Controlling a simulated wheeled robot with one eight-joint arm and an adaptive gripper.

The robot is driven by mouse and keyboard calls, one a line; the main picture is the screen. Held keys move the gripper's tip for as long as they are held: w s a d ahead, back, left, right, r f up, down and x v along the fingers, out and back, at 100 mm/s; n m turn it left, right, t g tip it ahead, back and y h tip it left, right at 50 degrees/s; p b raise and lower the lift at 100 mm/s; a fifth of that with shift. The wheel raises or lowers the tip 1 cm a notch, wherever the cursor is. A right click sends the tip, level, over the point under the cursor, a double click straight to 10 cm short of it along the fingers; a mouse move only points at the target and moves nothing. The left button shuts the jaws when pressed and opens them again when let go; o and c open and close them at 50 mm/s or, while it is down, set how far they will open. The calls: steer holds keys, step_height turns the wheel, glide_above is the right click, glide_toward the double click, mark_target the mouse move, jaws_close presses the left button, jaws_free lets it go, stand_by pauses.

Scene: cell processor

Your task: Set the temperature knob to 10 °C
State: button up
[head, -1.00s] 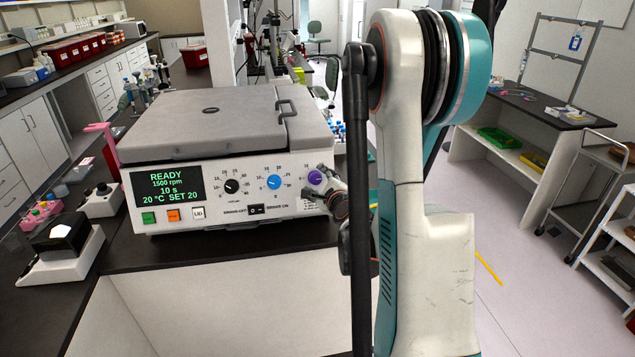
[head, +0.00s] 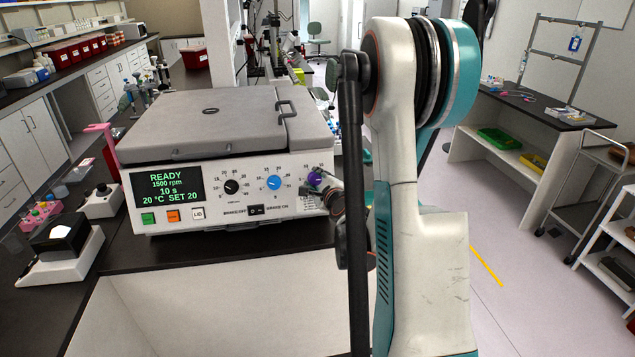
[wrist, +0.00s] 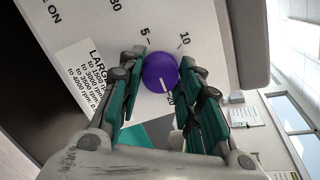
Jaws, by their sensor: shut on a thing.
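The purple temperature knob (head: 314,178) is at the right end of the centrifuge's front panel (head: 222,221). In the wrist view the knob (wrist: 158,68) has a white pointer line aimed at the 20 mark, with 10 and 5 printed around it. My gripper (wrist: 164,72) has a finger on each side of the knob and is shut on it. In the head view my gripper (head: 331,190) partly covers the knob's lower right. The green display (head: 168,185) reads READY, 1500 rpm, 10 s, 20 °C SET 20.
A blue knob (head: 274,183) and a black knob (head: 231,187) sit left of the purple one. Below are a brake switch (head: 256,210) and green, orange and white buttons. The grey lid (head: 200,115) is closed. A dark bench (head: 180,250) carries the machine.

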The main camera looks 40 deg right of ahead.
steer(key=shift+n, duration=0.3)
steer(key=n+b, duration=0.1)
steer(key=n, duration=0.2)
steer(key=n+b, duration=0.1)
steer(key=n, duration=0.2)
steer(key=shift+n+g+y, duration=0.3)
steer(key=shift+g, duration=0.1)
steer(key=n, duration=0.3)
steer(key=shift+r+n, duration=0.1)
steer(key=shift+n, duration=0.2)
steer(key=n+g, duration=0.1)
steer(key=n, duration=0.2)
steer(key=shift+b, duration=0.4)
steer(key=n, duration=0.4)
steer(key=shift+w+a+n+g, duration=0.1)
steer(key=shift+n+g, duration=0.2)
steer(key=shift+n+g+h+b, duration=0.3)
steer(key=shift+n+h+b, duration=0.15)
steer(key=shift+n, duration=1.75)
